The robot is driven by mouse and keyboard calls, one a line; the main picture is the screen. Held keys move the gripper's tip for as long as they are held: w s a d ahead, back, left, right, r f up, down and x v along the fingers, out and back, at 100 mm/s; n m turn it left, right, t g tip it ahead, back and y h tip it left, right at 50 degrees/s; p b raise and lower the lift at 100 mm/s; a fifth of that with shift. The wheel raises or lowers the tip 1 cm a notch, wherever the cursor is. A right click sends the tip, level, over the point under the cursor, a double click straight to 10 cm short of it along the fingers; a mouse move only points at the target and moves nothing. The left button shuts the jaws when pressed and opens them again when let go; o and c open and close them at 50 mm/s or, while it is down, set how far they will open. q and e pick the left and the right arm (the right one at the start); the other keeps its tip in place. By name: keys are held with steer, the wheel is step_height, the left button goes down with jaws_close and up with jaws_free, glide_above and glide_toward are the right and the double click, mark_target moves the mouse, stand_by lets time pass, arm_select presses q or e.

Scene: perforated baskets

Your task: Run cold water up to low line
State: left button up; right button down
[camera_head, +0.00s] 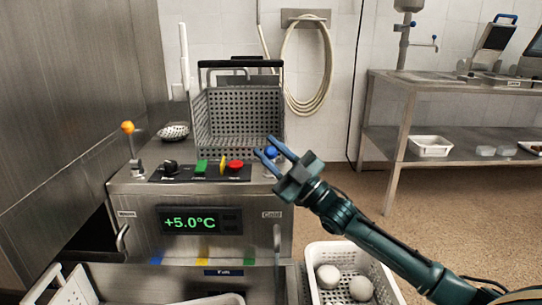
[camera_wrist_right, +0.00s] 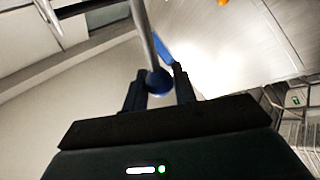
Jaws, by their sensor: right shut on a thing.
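My right gripper (camera_head: 273,153) is shut on the blue ball knob (camera_head: 271,152) at the right end of the machine's top. In the right wrist view the blue knob (camera_wrist_right: 159,82) sits between the fingers, on the end of a metal rod (camera_wrist_right: 145,35). Blue, yellow and green marks lie along the front ledge. I see no water surface. My left gripper is not in view.
A perforated basket (camera_head: 238,110) stands at the machine's back. A black panel with a green switch (camera_head: 201,166) and red button (camera_head: 235,165) lies left of my gripper. A white crate (camera_head: 322,292) with two white round things is below my right arm. A steel table (camera_head: 400,85) stands right.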

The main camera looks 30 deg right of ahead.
steer(key=shift+y, duration=0.3)
steer(key=c, duration=1.2)
jaws_free()
steer(key=shift+o, duration=0.2)
steer(key=shift+s+f, duration=0.15)
steer(key=v, duration=1.3)
steer(key=shift+p, duration=0.45)
